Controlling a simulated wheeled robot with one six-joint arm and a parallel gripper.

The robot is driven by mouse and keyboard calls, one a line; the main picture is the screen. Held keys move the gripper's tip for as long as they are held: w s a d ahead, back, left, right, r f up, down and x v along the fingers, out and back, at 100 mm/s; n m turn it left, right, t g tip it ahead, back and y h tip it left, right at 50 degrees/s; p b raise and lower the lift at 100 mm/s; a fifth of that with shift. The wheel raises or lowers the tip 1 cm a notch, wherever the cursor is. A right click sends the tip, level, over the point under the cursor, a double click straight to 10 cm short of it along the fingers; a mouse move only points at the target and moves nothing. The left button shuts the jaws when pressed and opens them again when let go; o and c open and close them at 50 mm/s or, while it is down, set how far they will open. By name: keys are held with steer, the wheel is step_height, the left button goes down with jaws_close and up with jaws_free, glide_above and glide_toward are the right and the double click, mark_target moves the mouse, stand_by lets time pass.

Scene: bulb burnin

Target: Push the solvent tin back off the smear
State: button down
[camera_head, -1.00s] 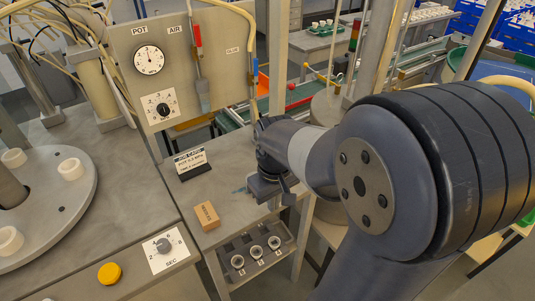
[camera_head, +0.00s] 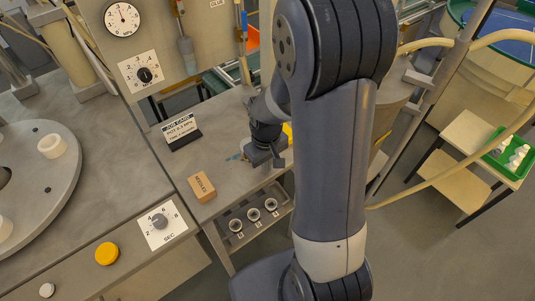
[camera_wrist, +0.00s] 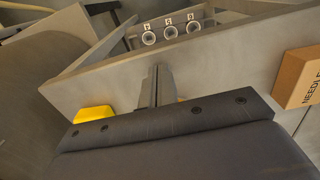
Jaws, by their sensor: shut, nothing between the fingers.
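My gripper (camera_head: 278,163) is shut and empty, low over the small grey bench beside the needles box. A yellow object (camera_head: 288,132), probably the solvent tin, shows only in part behind my gripper and arm. Yellow also shows beside my gripper in the wrist view (camera_wrist: 93,115); most of it is hidden, and I cannot tell whether my gripper touches it. My closed fingers (camera_wrist: 157,85) point toward the bench edge there. A faint bluish smear (camera_head: 235,157) lies on the bench top, left of my gripper and apart from the visible yellow.
A brown needles box (camera_head: 202,186) and a black-based job card (camera_head: 181,132) stand on the bench to the left. A rack with three round sockets (camera_head: 254,213) sits below the front edge. A control panel (camera_head: 150,50) rises behind.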

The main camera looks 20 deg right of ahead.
steer(key=shift+w+a+r+p, duration=0.1)
steer(key=shift+w+a+p, duration=0.15)
steer(key=shift+w, duration=0.6)
steer(key=shift+w+a+r+p, duration=0.1)
steer(key=shift+w+a, duration=0.2)
steer(key=shift+w, duration=0.5)
